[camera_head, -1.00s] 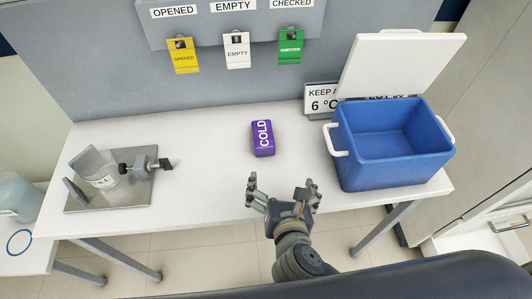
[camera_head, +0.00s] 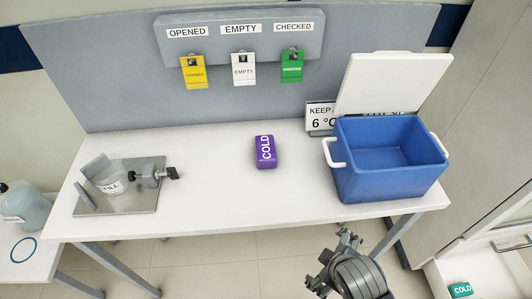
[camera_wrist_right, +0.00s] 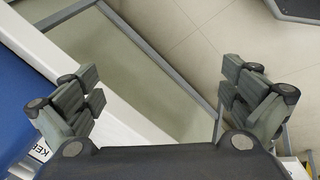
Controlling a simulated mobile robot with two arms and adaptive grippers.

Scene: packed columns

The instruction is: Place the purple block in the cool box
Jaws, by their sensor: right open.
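The purple block (camera_head: 265,151), labelled COLD, lies on the white table near its middle. The blue cool box (camera_head: 390,186) stands on the right end of the table with its white lid (camera_head: 394,82) raised. Its inside looks empty in the head view. My right gripper (camera_head: 342,242) is in front of the table, below the cool box in the picture and well away from the block. In the right wrist view its fingers (camera_wrist_right: 163,105) are spread with nothing between them. My left gripper is not in view.
A metal fixture (camera_head: 140,196) with a clamp and a jar stands at the table's left. Yellow, white and green tags (camera_head: 243,69) hang on the back panel. A sign (camera_head: 319,116) stands behind the cool box. A teal COLD block (camera_head: 461,290) lies low at right.

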